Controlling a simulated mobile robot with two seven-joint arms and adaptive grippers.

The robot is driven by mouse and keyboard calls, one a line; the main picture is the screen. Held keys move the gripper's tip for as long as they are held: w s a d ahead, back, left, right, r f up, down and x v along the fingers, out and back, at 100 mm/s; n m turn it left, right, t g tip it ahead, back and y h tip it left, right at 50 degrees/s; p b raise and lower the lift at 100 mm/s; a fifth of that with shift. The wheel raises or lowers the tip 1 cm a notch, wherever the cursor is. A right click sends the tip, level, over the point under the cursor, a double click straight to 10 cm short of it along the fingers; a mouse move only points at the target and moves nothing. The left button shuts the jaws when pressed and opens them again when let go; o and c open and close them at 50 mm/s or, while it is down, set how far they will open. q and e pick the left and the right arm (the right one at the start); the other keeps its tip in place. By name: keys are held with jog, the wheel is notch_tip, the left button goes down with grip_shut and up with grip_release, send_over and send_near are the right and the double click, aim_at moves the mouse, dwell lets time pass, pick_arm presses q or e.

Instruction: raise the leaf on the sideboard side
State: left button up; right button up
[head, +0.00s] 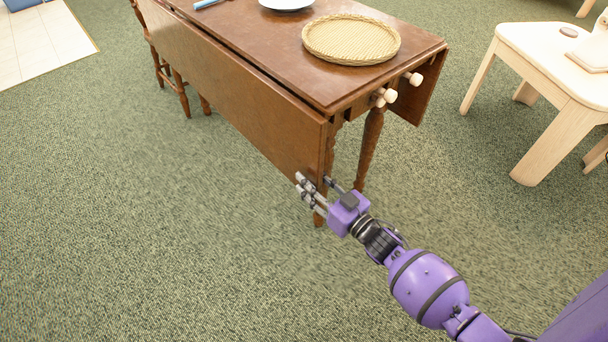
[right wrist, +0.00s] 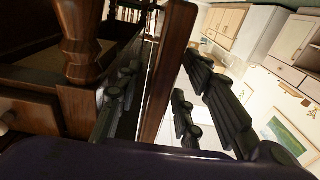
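A brown drop-leaf table (head: 255,35) stands at the top of the head view. Its near-side leaf (head: 235,90) hangs down. The other leaf (head: 426,92) also hangs, at the right. Two pale knobs (head: 388,97) (head: 414,79) stick out of the table's end. My right gripper (head: 314,188) is at the lower end corner of the near-side leaf. In the right wrist view, its fingers stand on both sides of the leaf's edge (right wrist: 166,75), with gaps showing, so it looks open around the leaf. My left gripper is out of view.
A woven tray (head: 352,40), a white plate (head: 287,4) and a blue-handled thing (head: 207,4) lie on the tabletop. A wooden chair (head: 170,75) stands at the far left side. A pale table (head: 540,60) is at right. Green carpet in front is clear.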

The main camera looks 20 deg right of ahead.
aim_at(304, 174)
jog(key=shift+b+x, duration=0.3)
jog(key=shift+x, duration=1.45)
grip_shut()
